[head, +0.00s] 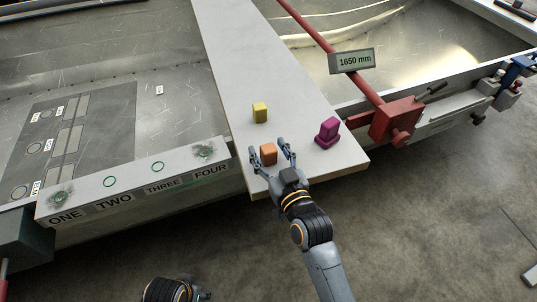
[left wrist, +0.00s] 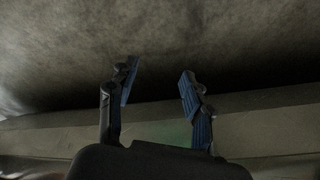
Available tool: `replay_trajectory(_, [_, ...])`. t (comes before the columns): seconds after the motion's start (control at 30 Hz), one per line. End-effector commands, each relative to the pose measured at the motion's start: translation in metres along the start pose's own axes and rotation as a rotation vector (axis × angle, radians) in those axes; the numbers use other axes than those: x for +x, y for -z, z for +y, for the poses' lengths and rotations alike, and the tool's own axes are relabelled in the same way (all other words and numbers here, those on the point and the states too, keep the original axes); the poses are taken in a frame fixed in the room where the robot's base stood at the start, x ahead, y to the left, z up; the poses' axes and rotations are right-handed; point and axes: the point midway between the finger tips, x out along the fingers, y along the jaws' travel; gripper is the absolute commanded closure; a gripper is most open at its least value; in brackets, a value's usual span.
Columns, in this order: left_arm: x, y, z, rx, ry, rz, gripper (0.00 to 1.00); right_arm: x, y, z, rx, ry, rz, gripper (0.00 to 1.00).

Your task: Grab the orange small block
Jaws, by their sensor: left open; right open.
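The small orange block (head: 268,154) stands near the front edge of the white board (head: 240,60) in the head view. My right gripper (head: 271,150) is open, with its fingers on either side of the orange block. I cannot tell whether the fingers touch it. In the head view only part of my left arm shows at the bottom edge. In the left wrist view my left gripper (left wrist: 155,88) is open and empty, with the grey floor and a pale ledge beyond it.
A yellow block (head: 260,112) stands behind the orange one on the board. A magenta block (head: 328,131) stands to the right. A red bar with a clamp (head: 396,120) and a "1650 mm" sign (head: 351,61) lie farther right. A ledge labelled ONE to FOUR (head: 135,182) is at left.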

Motion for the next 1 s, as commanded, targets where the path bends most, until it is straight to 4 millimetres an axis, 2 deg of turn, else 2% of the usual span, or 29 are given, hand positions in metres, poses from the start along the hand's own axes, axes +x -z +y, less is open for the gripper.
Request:
replay_trajectory(0.13, [0.000,0.000,0.000,0.000,0.000,0.000,0.50,0.000,0.000,0.000,0.000,0.000,-0.001,0.40])
replay_trajectory(0.17, [0.000,0.000,0.000,0.000,0.000,0.000,0.50,0.000,0.000,0.000,0.000,0.000,-0.001,0.44])
replay_trajectory(0.43, [0.000,0.000,0.000,0.000,0.000,-0.001,0.50,-0.001,0.000,0.000,-0.001,0.000,0.000,0.99])
replay_trajectory(0.87, [0.000,0.000,0.000,0.001,-0.001,0.003,0.50,-0.001,0.007,0.000,-0.001,-0.001,0.002,0.99])
replay_trajectory(1.0, [0.021,-0.010,0.001,0.002,-0.001,-0.015,0.50,0.000,0.022,0.000,0.000,0.000,0.002,0.99])
